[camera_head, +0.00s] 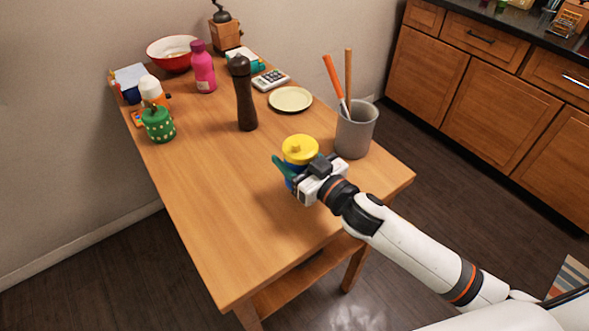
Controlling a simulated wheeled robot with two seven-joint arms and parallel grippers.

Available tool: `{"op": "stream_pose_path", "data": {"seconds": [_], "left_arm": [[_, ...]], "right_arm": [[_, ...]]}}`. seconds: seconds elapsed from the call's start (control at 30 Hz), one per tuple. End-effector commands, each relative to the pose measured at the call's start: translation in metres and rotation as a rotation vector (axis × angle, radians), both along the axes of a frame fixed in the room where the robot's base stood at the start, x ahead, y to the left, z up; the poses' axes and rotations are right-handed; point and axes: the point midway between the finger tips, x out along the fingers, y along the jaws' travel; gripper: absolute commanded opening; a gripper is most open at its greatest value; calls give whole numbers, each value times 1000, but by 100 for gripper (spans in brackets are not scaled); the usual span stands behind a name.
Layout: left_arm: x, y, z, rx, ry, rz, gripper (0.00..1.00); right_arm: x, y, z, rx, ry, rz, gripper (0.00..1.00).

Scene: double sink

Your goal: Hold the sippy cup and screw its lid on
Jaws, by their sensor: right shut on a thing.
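The sippy cup (289,170) is blue and stands upright on the table near its right edge. Its yellow lid (299,149), with a small raised spout, sits on top of the cup. I cannot tell how tightly it is seated. My right gripper (301,175) comes in from the lower right and is shut on the cup's body below the lid. The gripper hides most of the blue body. A teal-green piece sticks out at the cup's left; I cannot tell what it belongs to. My left gripper is not in view.
A grey utensil holder (356,132) stands close behind the cup to the right. A dark pepper mill (243,95), a cream plate (290,99) and a green jar (158,125) stand farther back. The table's (226,215) front left part is clear.

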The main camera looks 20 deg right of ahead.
Motion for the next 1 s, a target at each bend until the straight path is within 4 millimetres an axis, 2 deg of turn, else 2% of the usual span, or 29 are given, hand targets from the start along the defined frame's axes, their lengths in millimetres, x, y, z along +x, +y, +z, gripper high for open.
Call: {"op": "stream_pose_path", "data": {"seconds": [0.17, 0.37, 0.47, 0.87, 0.9, 1.0], "left_arm": [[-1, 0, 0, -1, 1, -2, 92], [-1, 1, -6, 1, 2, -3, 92], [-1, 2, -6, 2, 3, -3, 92], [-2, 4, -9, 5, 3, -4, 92], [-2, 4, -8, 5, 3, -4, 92], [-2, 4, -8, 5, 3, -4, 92]], "right_arm": [[0, 0, -1, 0, 0, 0, 0], [0, 0, -29, 1, 5, -2, 0], [0, 0, -37, -1, 2, -1, 0], [0, 0, -41, 0, 1, 0, 0], [0, 0, -41, 0, 1, 1, 61], [0, 0, -40, 0, 1, 1, 77]]}}
